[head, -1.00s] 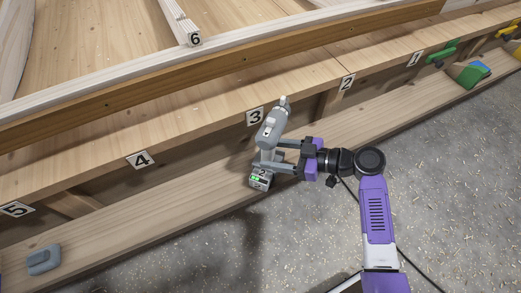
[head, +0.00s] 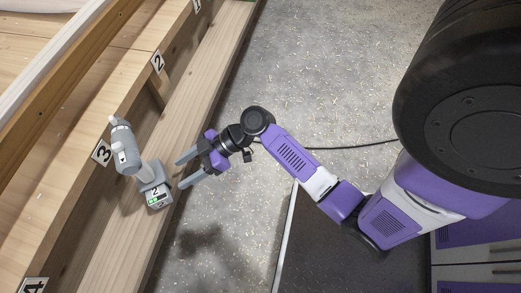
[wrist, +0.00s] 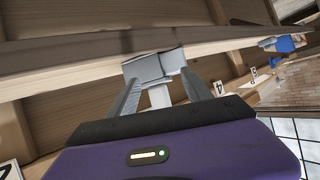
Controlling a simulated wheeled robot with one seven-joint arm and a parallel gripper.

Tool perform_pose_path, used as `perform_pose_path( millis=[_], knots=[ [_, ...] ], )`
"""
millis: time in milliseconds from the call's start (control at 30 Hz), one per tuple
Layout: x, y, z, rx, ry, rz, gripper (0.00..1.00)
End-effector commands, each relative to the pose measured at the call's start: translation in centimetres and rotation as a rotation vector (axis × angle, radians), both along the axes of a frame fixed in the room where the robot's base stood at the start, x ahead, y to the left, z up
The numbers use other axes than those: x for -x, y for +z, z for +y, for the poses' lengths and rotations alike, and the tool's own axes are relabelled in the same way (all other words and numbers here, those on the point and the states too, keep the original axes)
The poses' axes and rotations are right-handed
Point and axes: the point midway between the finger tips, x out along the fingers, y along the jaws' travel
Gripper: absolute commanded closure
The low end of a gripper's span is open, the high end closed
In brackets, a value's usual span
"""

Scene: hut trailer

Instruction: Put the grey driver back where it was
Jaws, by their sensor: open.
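The grey driver (head: 126,148) stands upright on its battery base on the lower wooden ledge (head: 188,100), beside the number 3 label (head: 102,152). Its base shows a green light. My gripper (head: 180,172) is open and empty, just to the right of the driver, with its fingers pointing at the handle and a small gap between. In the wrist view the driver (wrist: 155,66) shows beyond and between the spread fingertips (wrist: 158,84). The driver's far side is hidden.
The number 2 label (head: 158,62) is farther along the upper beam, and another label (head: 34,285) is at the bottom left. Concrete floor (head: 330,85) with wood chips lies open right of the ledge. A blue object (wrist: 285,44) shows at right in the wrist view.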

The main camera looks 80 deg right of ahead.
Motion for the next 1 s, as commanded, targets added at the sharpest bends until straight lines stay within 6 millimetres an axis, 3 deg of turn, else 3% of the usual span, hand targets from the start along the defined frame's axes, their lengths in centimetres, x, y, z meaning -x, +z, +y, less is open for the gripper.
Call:
perform_pose_path(
  millis=[33, 100, 200, 367, 467, 700, 833, 1000],
  knots=[
    [2.0, -1.8, 0.9, 0.014, -0.059, 0.061, 0.42],
    [4.4, -3.5, 1.2, 0.043, -0.159, 0.126, 0.42],
    [7.8, -4.8, 1.3, 0.089, -0.290, 0.179, 0.42],
    [13.1, -3.6, 1.0, 0.153, -0.467, 0.172, 0.42],
    [16.1, -1.2, 0.9, 0.177, -0.544, 0.121, 0.42],
    [20.9, 8.5, 2.2, 0.145, -0.613, -0.088, 0.42],
    [22.2, 13.1, 3.4, 0.097, -0.596, -0.180, 0.42],
    [22.9, 16.0, 4.3, 0.059, -0.574, -0.235, 0.42]
  ],
)
